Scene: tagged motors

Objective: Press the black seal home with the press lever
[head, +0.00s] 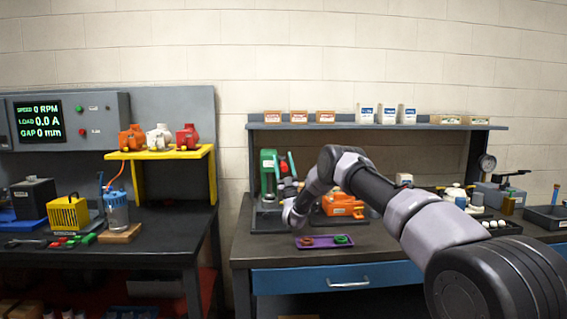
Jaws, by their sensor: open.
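The green press (268,172) stands at the left end of the right bench on a grey base. Its lever shows a red knob (284,168). My gripper (287,165) is open, with its two teal fingers pointing up, one on each side of the red knob in the picture. I cannot tell whether they touch it. My wrist and gripper hide part of the press's right side. I cannot make out the black seal from here.
A purple tray (325,248) with a red and a green ring lies at the bench front. An orange motor (343,205) stands right of the press, partly behind my arm. A shelf (350,126) runs above. Bare bench top lies left of the tray.

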